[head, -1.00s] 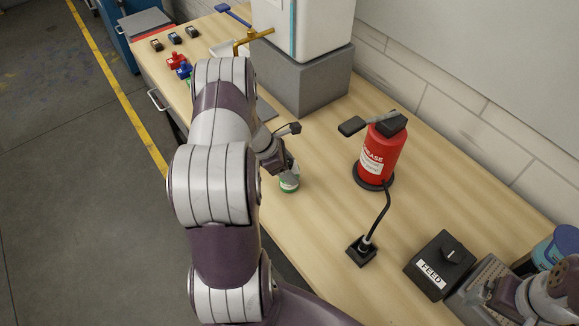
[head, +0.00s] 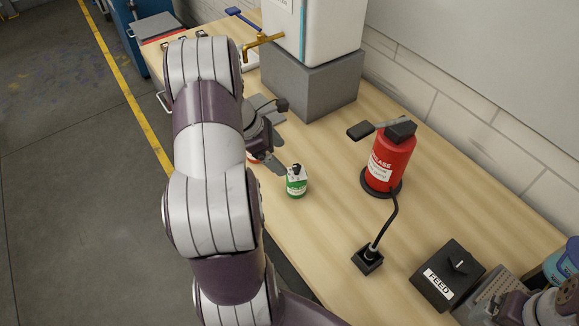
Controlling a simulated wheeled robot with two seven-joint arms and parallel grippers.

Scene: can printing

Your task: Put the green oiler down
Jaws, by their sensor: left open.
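The green oiler (head: 296,184) stands upright on the wooden bench (head: 330,235), a small can with a green body, white upper part and dark top. My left gripper (head: 280,140) is open and empty, just behind and to the left of the oiler, apart from it. Part of the gripper is hidden behind my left arm. My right gripper (head: 505,308) is only partly in view at the lower right, and its jaws cannot be made out.
A red grease pump (head: 390,160) with a hose stands right of the oiler. A black FEED box (head: 447,275) and a blue container (head: 560,262) are at the right. A grey block (head: 312,82) carries a white tank with a brass tap (head: 262,42). A small reddish thing (head: 253,157) shows beside my arm.

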